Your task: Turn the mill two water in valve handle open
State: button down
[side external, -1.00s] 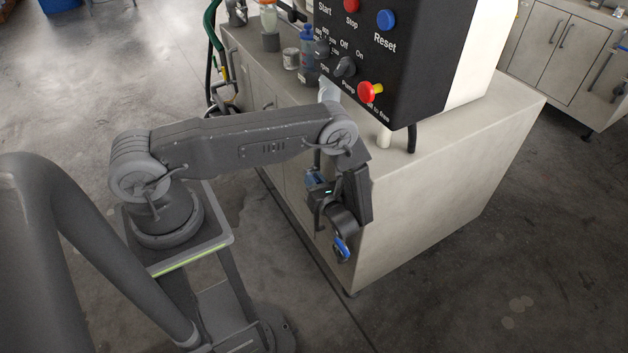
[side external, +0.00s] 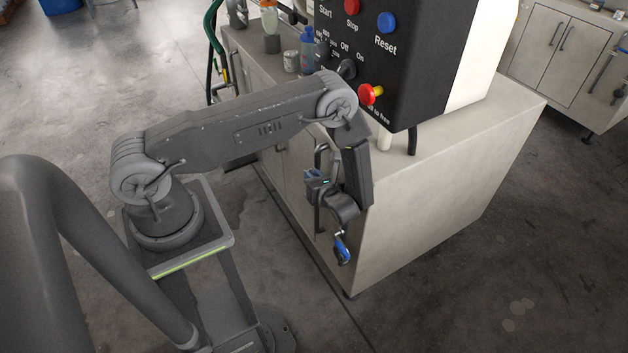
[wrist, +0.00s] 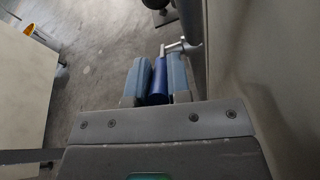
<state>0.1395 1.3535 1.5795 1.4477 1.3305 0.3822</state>
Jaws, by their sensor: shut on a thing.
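The blue valve handle (side external: 342,252) shows low at the near corner of the pale cabinet, just below my gripper (side external: 341,232) in the side view. In the wrist view, the blue handle (wrist: 158,86) lies between the two grey-blue fingers of my gripper (wrist: 159,68), which are shut on it. A silver stem (wrist: 180,46) runs from beyond the fingertips to a dark fitting (wrist: 192,20) at the right. The fingers hide part of the handle, and I cannot read how far the valve is turned.
The pale cabinet (side external: 450,195) stands close beside my gripper; its side fills the right of the wrist view. A black control panel (side external: 420,60) with a red-and-yellow knob (side external: 370,95) overhangs above. The concrete floor (side external: 480,300) in front is clear.

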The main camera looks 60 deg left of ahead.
jog(key=c, duration=1.1)
grip_release()
jog(key=shift+d, duration=0.1)
jog(key=v, duration=1.3)
jog(key=shift+d+r, duration=0.15)
jog(key=shift+d, duration=0.15)
